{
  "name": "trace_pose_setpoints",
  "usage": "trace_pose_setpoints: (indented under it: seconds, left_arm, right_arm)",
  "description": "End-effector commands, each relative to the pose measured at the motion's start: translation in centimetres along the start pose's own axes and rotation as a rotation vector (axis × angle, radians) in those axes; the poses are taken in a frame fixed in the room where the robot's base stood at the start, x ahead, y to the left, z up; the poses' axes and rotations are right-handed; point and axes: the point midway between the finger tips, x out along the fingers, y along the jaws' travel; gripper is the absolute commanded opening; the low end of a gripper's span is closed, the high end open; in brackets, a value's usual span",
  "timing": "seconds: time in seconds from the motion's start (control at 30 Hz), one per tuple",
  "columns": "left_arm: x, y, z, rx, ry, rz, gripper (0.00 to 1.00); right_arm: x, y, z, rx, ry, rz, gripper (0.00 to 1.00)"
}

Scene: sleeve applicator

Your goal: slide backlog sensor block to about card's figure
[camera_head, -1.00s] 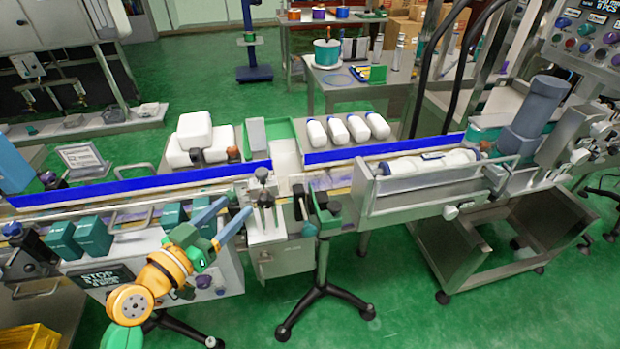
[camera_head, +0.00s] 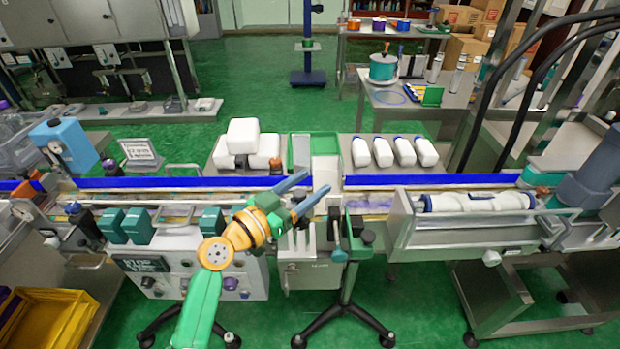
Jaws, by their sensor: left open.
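Several dark green blocks sit along the conveyor's front side, including a left one (camera_head: 112,226), one beside it (camera_head: 138,226) and one farther right (camera_head: 212,222). I cannot tell which thing is the backlog sensor block. A white card (camera_head: 138,151) with dark print stands behind the conveyor at left; its text is too small to read surely. My left gripper (camera_head: 313,190) is open, its two blue fingers apart and pointing up and right over the conveyor near its middle gap. It appears empty, and my arm hides part of the front panel. My right gripper is out of view.
A blue guide rail (camera_head: 430,180) runs behind the belt. White bottles (camera_head: 382,152) lie on a rear table. A black post (camera_head: 345,260) stands right of my gripper. A yellow crate (camera_head: 50,325) is at lower left.

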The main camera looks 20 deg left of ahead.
Motion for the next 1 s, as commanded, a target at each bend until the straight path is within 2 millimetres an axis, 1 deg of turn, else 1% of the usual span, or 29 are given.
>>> trace_pose_setpoints:
  seconds: [0.07, 0.23, 0.27, 0.3, 0.37, 0.4, 0.5, 1.0]
  left_arm:
    - [0.37, 0.05, -0.05, 0.000, 0.001, 0.001, 0.64]
    - [0.39, 0.05, 0.07, 0.001, 0.000, 0.001, 0.64]
    - [0.39, 0.05, 0.07, 0.001, 0.000, 0.001, 0.61]
    - [0.38, 0.05, 0.07, 0.001, 0.000, 0.001, 0.50]
    - [0.37, 0.05, 0.07, 0.001, 0.000, 0.001, 0.34]
    - [0.37, 0.04, 0.07, 0.001, 0.000, 0.001, 0.23]
    - [0.36, 0.04, 0.07, 0.001, 0.000, 0.001, 0.00]
    - [0.35, 0.03, 0.06, 0.000, 0.000, 0.001, 0.00]
  right_arm:
    - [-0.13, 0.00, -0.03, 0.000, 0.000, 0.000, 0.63]
    - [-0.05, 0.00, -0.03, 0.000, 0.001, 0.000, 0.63]
    - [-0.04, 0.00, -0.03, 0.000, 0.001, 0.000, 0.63]
    - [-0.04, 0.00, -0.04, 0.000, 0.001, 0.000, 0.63]
    - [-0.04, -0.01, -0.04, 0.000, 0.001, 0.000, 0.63]
    - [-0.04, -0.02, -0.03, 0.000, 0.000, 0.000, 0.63]
    - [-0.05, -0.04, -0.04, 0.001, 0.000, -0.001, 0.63]
    - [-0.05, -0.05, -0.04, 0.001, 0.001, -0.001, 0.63]
